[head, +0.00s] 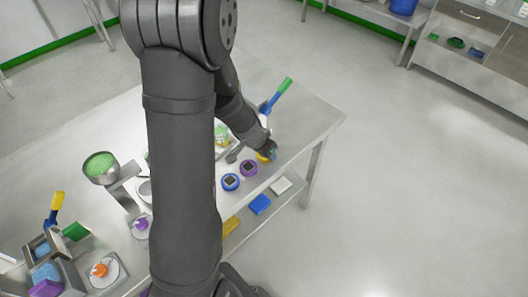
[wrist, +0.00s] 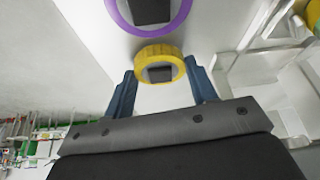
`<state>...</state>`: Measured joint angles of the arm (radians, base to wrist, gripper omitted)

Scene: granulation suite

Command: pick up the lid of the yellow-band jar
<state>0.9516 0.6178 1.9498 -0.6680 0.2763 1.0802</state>
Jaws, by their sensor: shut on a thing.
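The yellow-band jar's lid (wrist: 160,50) shows in the wrist view as a yellow round piece with a dark square in its middle. My gripper (wrist: 161,72) has its two blue fingers on opposite sides of it and is shut on it. In the head view my gripper (head: 269,153) is at the table's right part, and only a bit of yellow (head: 262,158) shows beside the fingers. The jar body cannot be made out, and I cannot tell whether the lid is apart from it.
A purple-ringed round jar (head: 249,168) stands close by, also at the top of the wrist view (wrist: 117,14). A blue-ringed one (head: 230,182) is beside it. A blue-and-green scoop (head: 278,94) is behind my gripper. The table's right end (head: 318,118) is clear.

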